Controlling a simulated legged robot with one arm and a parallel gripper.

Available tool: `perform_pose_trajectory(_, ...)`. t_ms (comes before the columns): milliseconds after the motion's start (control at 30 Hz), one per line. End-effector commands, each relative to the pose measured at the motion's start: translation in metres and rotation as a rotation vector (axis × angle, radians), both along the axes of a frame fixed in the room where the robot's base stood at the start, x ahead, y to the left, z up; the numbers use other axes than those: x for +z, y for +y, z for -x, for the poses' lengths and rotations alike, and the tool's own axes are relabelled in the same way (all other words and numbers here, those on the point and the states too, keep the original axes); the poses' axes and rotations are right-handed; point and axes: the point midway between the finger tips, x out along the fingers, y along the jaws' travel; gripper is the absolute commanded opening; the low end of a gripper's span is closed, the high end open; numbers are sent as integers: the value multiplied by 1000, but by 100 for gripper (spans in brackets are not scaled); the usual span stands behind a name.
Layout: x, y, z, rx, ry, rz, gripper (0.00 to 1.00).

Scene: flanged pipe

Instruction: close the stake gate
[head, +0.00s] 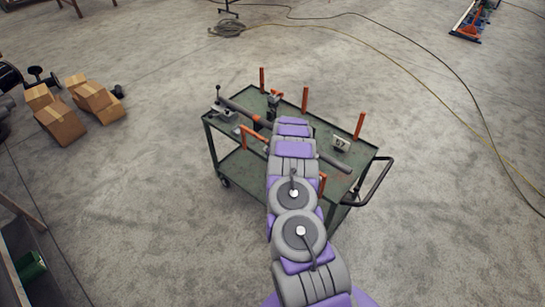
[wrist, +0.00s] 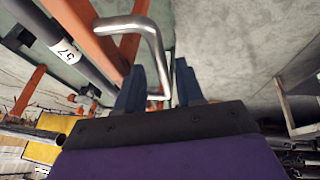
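In the wrist view, a bent bare-metal rod (wrist: 150,45) runs out from beside an orange stake (wrist: 85,30), and its end passes down between my fingers. My gripper (wrist: 160,85) has its two dark blue fingers spread apart with a visible gap, so it is open around the rod; I cannot tell whether either finger touches it. Which part is the stake gate is not clear. In the head view, a green cart (head: 240,170) carries several upright orange stakes (head: 305,98). My arm hides the gripper and part of the cart there.
A grey pipe (head: 335,162) lies across the cart and shows with a white label in the wrist view (wrist: 65,50). A black cart handle (head: 375,182) juts out right. Cardboard boxes (head: 60,120) stand at left.

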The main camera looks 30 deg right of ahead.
Motion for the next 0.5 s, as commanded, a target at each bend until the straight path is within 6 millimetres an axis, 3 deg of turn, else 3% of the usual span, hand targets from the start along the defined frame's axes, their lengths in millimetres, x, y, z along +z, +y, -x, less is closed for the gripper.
perform_pose_trajectory(500, 62, 2, 28, -1, 0, -2, 37)
